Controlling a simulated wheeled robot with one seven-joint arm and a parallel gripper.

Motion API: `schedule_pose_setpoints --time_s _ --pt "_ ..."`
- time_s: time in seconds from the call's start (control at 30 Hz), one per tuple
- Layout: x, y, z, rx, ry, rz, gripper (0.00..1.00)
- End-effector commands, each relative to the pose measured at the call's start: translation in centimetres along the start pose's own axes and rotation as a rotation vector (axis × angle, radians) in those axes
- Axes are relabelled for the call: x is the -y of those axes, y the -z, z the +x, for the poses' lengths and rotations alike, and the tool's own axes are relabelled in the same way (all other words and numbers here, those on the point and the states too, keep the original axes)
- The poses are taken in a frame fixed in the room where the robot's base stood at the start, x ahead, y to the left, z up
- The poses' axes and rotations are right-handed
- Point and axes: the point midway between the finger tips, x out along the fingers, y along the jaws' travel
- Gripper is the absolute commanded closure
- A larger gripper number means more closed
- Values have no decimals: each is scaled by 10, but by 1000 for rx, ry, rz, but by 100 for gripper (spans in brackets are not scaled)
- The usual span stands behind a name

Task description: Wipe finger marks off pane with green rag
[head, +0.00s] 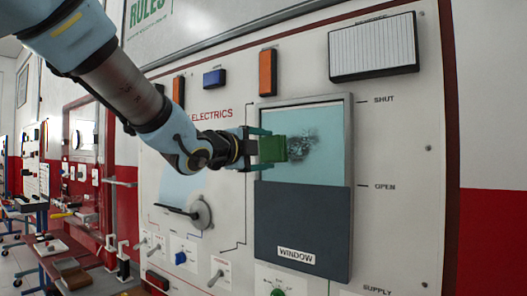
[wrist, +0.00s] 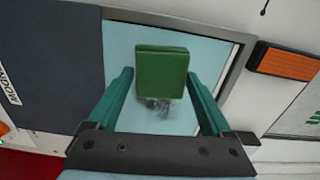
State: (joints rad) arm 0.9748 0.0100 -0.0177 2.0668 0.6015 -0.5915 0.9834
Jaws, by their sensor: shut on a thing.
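The green rag (head: 272,149), a thick folded block, is held in my gripper (head: 266,150) in front of the pale blue pane (head: 318,170). In the wrist view the rag (wrist: 161,73) sits between the two teal fingers of my gripper (wrist: 160,80), which is shut on it. Dark smudgy finger marks (head: 308,146) show on the pane just right of the rag in the head view. The marks (wrist: 160,105) also show below the rag in the wrist view. The rag hides some of the pane. I cannot tell whether it touches the glass.
The dark sliding panel marked WINDOW (head: 303,228) covers the lower part of the frame. An orange block (head: 267,72) and a white ribbed box (head: 374,47) stick out above the pane. A round dial with a lever (head: 199,212) is at lower left. The board right of the frame is mostly clear.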

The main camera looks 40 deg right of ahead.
Motion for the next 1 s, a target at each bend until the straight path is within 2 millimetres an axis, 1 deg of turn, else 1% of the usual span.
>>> schedule_pose_setpoints --time_s 0.67,0.77,1.0 --pt "-1 1 11 -1 1 0 61" --pt "-3 7 11 -1 2 1 61" --pt "-6 27 10 -1 3 1 61"
